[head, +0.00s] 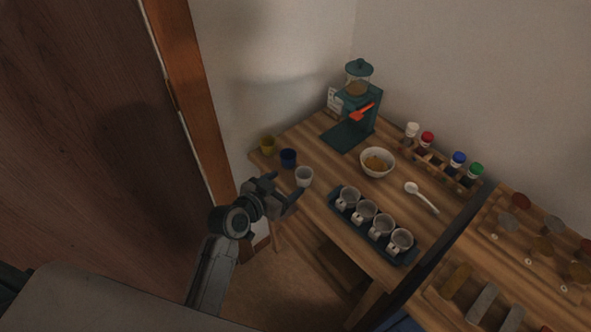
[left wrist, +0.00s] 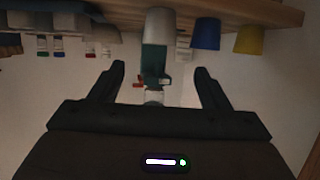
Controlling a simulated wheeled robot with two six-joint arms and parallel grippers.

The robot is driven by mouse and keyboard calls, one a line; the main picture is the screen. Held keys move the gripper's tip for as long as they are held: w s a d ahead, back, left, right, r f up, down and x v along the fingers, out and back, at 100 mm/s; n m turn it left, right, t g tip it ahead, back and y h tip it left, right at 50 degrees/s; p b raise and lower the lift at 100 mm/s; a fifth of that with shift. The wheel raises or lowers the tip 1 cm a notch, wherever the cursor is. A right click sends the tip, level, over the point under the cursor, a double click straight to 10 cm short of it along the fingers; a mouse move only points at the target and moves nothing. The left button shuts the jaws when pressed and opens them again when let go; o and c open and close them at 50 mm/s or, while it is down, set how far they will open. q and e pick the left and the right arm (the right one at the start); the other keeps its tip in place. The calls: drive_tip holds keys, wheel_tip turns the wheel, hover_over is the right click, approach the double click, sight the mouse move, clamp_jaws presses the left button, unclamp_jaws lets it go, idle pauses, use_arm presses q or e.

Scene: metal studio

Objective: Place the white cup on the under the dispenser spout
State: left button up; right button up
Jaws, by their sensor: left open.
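The white cup (head: 304,176) stands upright near the table's left edge. My left gripper (head: 287,185) is open and empty, just left of the cup in the head view. In the left wrist view, which looks upside down, the white cup (left wrist: 160,25) is beyond the fingertips (left wrist: 160,75), lined up between the two open fingers. The teal dispenser (head: 348,132) stands at the back corner of the table, with a clear hopper and an orange-red part (head: 361,112) at its front, probably the spout or lever. My right gripper is in neither view.
A blue cup (head: 288,158) and a yellow cup (head: 267,145) stand beyond the white cup. A bowl (head: 377,162), a spoon (head: 421,196), a tray of several cups (head: 343,208) and a rack of capped jars (head: 444,163) are to the right. A wooden panel stands at left.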

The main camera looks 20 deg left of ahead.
sight(308, 170)
use_arm(q)
drive_tip(key=x, duration=0.4)
drive_tip(key=shift+w+d+f+p, duration=0.1)
drive_tip(key=shift+w+p, duration=0.15)
drive_tip(key=shift+p, duration=0.1)
drive_tip(key=p+x, duration=0.1)
drive_tip(key=x, duration=0.3)
drive_tip(key=shift+w+d+f+p, duration=0.15)
drive_tip(key=shift+f+p, duration=0.15)
drive_tip(key=shift+w+d+f, duration=0.15)
drive_tip(key=shift+w+f, duration=0.1)
drive_tip(key=shift+w, duration=0.1)
drive_tip(key=c, duration=1.1)
